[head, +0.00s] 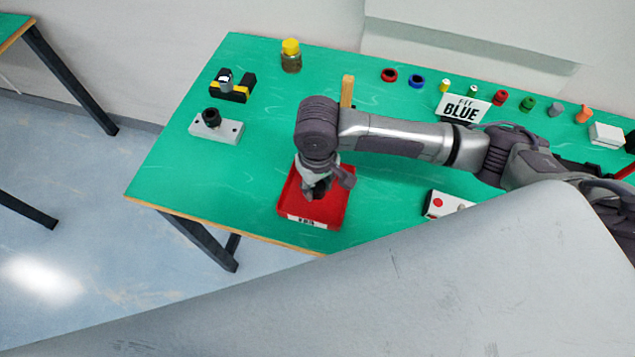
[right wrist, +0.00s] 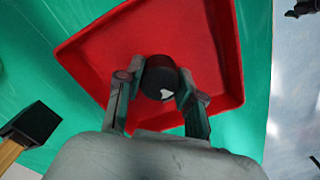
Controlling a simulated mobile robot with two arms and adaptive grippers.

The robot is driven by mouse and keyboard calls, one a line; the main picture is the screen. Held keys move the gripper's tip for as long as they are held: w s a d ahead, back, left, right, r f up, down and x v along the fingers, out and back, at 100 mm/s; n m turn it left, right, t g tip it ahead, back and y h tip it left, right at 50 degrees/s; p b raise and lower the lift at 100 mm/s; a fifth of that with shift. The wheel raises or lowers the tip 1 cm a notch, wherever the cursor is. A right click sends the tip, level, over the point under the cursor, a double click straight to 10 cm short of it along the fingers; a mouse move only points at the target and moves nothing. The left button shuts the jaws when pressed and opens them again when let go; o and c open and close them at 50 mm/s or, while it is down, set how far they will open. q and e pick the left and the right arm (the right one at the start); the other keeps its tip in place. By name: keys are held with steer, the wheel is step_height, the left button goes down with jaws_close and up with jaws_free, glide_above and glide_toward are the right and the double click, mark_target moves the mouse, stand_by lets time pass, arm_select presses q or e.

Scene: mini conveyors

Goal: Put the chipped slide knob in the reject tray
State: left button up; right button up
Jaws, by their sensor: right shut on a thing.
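The reject tray is a shallow red tray (head: 336,212) with a white label on its front, near the front edge of the green table. It also fills much of the right wrist view (right wrist: 215,45). My right gripper (head: 317,190) is over the tray. In the right wrist view its fingers (right wrist: 162,78) are shut on a round black knob (right wrist: 157,72) with a pale chipped-looking patch on it. The knob is above the tray floor; how high is hard to tell. In the head view the knob is hidden by the gripper. My left gripper is not in view.
A grey block with a black knob (head: 215,128), a black-yellow stand (head: 232,91) and a yellow-capped jar (head: 291,57) stand left. A "FIT BLUE" sign (head: 462,108) and several small coloured parts line the back right.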

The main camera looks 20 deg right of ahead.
mark_target(317, 187)
steer(key=o, duration=1.1)
steer(key=shift+f, duration=0.1)
step_height(317, 187, up, 12)
steer(key=shift+r, duration=0.2)
steer(key=shift+s+f, duration=0.1)
steer(key=shift+f, duration=0.05)
